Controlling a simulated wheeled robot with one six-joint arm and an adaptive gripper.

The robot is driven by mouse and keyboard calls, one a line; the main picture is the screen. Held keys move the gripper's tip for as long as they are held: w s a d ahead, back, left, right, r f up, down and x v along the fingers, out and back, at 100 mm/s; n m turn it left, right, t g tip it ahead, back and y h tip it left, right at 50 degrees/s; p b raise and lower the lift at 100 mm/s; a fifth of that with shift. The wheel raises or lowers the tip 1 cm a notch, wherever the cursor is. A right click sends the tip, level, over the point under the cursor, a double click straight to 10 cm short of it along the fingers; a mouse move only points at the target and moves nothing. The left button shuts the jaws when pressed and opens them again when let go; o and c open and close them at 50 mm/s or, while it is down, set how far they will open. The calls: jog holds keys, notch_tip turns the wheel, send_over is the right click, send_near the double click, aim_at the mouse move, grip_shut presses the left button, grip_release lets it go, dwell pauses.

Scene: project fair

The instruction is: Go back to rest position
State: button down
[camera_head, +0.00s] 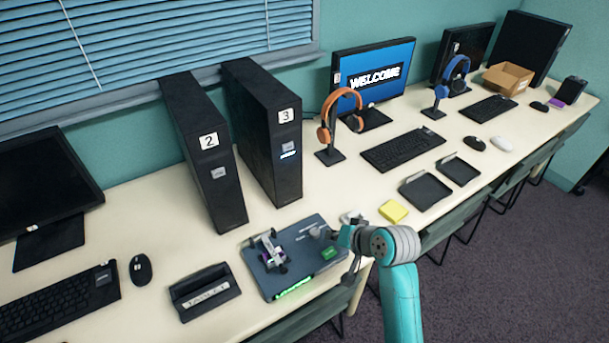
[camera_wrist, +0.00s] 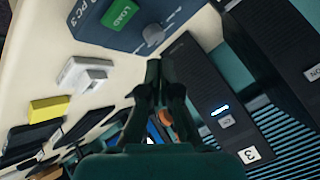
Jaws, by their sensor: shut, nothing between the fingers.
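My gripper (camera_wrist: 154,72) is in the wrist view with its two dark fingers together and nothing between them. In the head view my teal arm reaches in from the lower right, and its end is beside the right edge of a blue-grey control panel (camera_head: 318,268). The fingers are hard to make out there. The panel also shows in the wrist view (camera_wrist: 104,38), with a green LOAD button (camera_wrist: 120,14) and a grey knob (camera_wrist: 153,34). No contact between gripper and panel is visible.
Black PC towers marked 2 (camera_head: 212,170) and 3 (camera_head: 270,135) stand behind the panel; tower 3 has a lit strip. A yellow block (camera_head: 393,211), black trays (camera_head: 425,191), orange headphones (camera_head: 325,133) on a stand and a keyboard (camera_head: 403,149) are to the right. Chairs line the front edge.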

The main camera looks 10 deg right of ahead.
jog(key=s+f+t+h, duration=0.2)
jog(key=s+f, duration=0.3)
jog(key=s, duration=0.6)
jog(key=s+f+t+h, duration=0.1)
jog(key=s+f, duration=0.3)
jog(key=s, duration=0.6)
jog(key=s+r+n+t, duration=0.1)
jog(key=s+r+n, duration=0.1)
jog(key=s+r, duration=0.4)
jog(key=s+r+n+t, duration=0.2)
jog(key=s+r, duration=0.4)
jog(key=s, duration=0.9)
jog(key=shift+s+a+h, duration=0.2)
jog(key=shift+s+h, duration=0.15)
jog(key=shift+h, duration=0.05)
jog(key=c, duration=1.9)
grip_release()
jog(key=shift+r, duration=0.1)
